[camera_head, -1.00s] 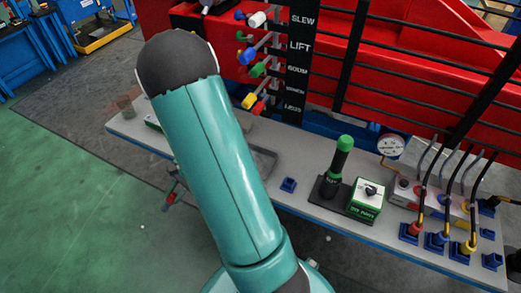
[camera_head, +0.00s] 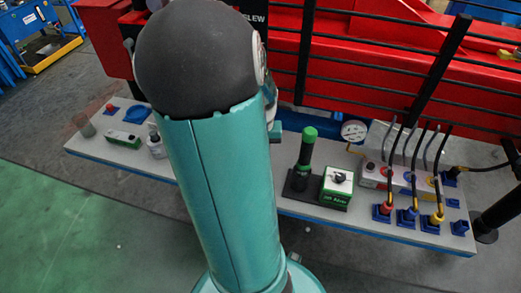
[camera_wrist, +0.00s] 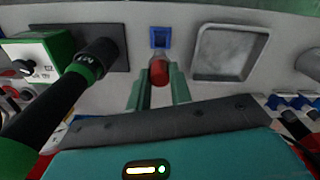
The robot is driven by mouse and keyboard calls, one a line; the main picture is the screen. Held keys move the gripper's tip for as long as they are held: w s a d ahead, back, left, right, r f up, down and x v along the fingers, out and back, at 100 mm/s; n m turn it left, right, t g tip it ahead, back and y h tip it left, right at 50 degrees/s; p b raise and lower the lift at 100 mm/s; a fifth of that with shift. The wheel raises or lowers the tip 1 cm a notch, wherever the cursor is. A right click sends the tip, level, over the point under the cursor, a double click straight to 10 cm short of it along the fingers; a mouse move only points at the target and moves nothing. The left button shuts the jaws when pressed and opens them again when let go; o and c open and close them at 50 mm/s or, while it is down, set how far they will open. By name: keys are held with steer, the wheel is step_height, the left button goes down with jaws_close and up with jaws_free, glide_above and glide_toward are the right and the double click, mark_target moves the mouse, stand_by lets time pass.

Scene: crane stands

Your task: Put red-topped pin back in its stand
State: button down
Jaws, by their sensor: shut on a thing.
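The red-topped pin (camera_wrist: 158,72) shows in the wrist view between the two teal fingers of my gripper (camera_wrist: 159,88), which is shut on it. The pin's lower part is hard to make out. A small blue square stand (camera_wrist: 159,38) sits on the grey bench just beyond the pin in the picture, nearly in line with it. I cannot tell how high the pin is above the bench. In the head view my arm hides the gripper, pin and blue stand.
A black green-topped handle (camera_head: 305,158) stands beside a green-and-white box (camera_head: 337,182); the handle also shows close on the left in the wrist view (camera_wrist: 85,75). A shallow grey tray (camera_wrist: 230,52) lies to the right there. Cables and blue sockets (camera_head: 408,216) fill the bench's right end.

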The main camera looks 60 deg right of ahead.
stand_by(0.3)
steer(key=shift+f, duration=2.85)
steer(key=shift+f, duration=0.2)
steer(key=shift+f, duration=1.5)
steer(key=c, duration=1.2)
jaws_free()
steer(key=shift+r, duration=2.45)
steer(key=shift+r, duration=0.1)
